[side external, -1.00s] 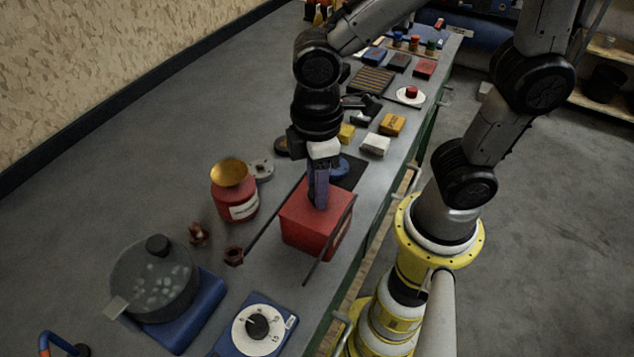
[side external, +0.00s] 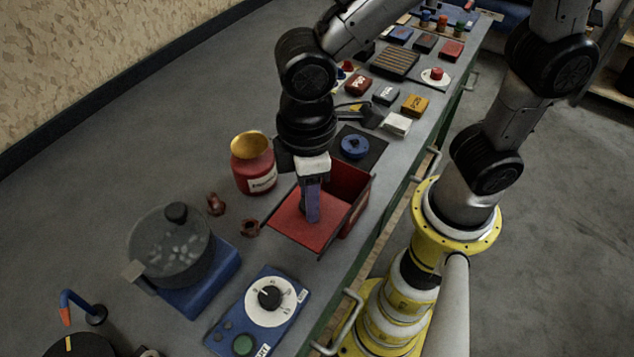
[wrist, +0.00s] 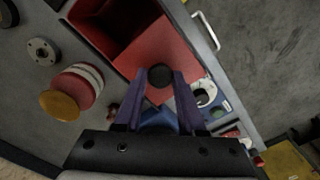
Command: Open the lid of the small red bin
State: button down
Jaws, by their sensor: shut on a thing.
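The small red bin (side external: 358,212) stands near the bench's front edge, with its inside showing in the side view. Its red lid (side external: 292,222) is swung away from the opening, toward the pot side. In the wrist view the open bin (wrist: 113,22) is at the top and the lid (wrist: 158,48) lies below and right of it. My gripper (side external: 312,215) points down at the lid. In the wrist view my gripper (wrist: 160,82) is shut on the lid's dark round knob (wrist: 160,75). The fingers hide part of the lid in the side view.
A red jar with a gold top (side external: 252,150) stands left of the bin. A glass-lidded pot (side external: 170,245) on a blue base and a blue dial box (side external: 262,305) are nearer the camera. A blue round knob (side external: 355,146) sits behind the bin. Bare bench lies at the left.

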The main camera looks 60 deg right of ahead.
jog(key=shift+r, duration=0.1)
jog(key=c, duration=0.5)
grip_release()
notch_tip(320, 180, up, 14)
dwell(0.3)
